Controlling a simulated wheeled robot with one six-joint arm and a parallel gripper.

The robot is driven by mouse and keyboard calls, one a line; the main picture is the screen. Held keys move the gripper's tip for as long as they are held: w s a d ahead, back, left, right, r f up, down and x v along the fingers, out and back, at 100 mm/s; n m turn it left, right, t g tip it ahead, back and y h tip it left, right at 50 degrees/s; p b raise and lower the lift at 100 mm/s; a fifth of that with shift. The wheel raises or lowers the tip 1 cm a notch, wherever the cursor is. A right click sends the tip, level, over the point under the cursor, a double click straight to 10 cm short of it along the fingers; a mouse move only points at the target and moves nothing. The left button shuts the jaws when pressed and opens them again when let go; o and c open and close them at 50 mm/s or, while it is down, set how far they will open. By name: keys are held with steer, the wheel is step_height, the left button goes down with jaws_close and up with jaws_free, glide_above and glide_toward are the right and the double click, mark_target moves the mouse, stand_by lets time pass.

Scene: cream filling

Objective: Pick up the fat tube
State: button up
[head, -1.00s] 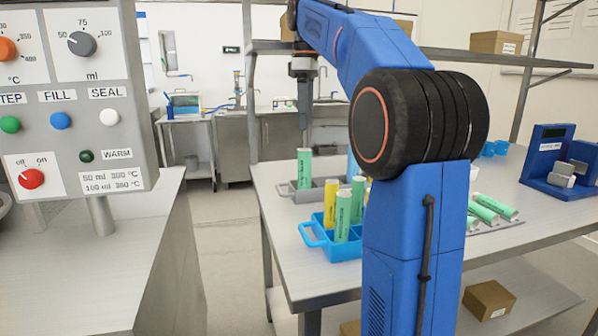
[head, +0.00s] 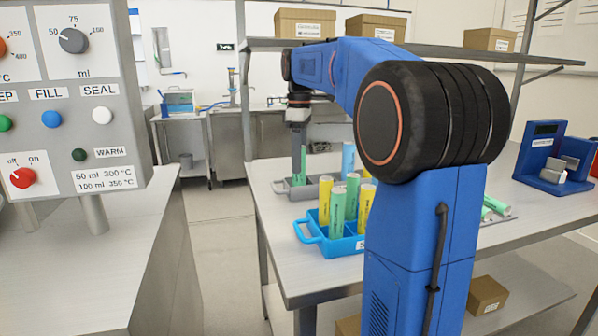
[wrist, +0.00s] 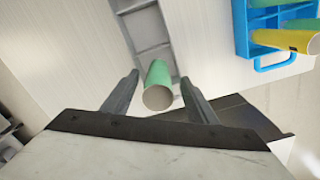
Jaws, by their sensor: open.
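A green tube (head: 303,163), wide for its height, stands upright in a grey rack (head: 281,187) on the table. My gripper (head: 297,150) points down at this tube and hides part of it in the head view. In the wrist view the open end of the green tube (wrist: 157,97) shows between the two fingers of my gripper (wrist: 160,78). The fingers are open, one on each side, with a visible gap to the tube. The grey rack (wrist: 150,50) runs behind the tube.
A blue caddy (head: 312,232) with several green and yellow tubes stands nearer, right of the grey rack; it also shows in the wrist view (wrist: 240,25). A light blue tube (head: 348,158) stands behind it. A control panel (head: 75,95) is at left.

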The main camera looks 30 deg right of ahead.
steer(key=shift+w+f, duration=0.15)
steer(key=shift+f, duration=1.55)
steer(key=c, duration=1.1)
steer(key=shift+r, duration=0.15)
step_height(320, 180, up, 7)
steer(key=shift+r, duration=0.1)
steer(key=w+a, duration=0.2)
steer(key=a, duration=0.6)
steer(key=w+a, duration=0.3)
steer(key=a, duration=0.6)
steer(key=shift+f, duration=0.25)
steer(key=shift+a, duration=0.15)
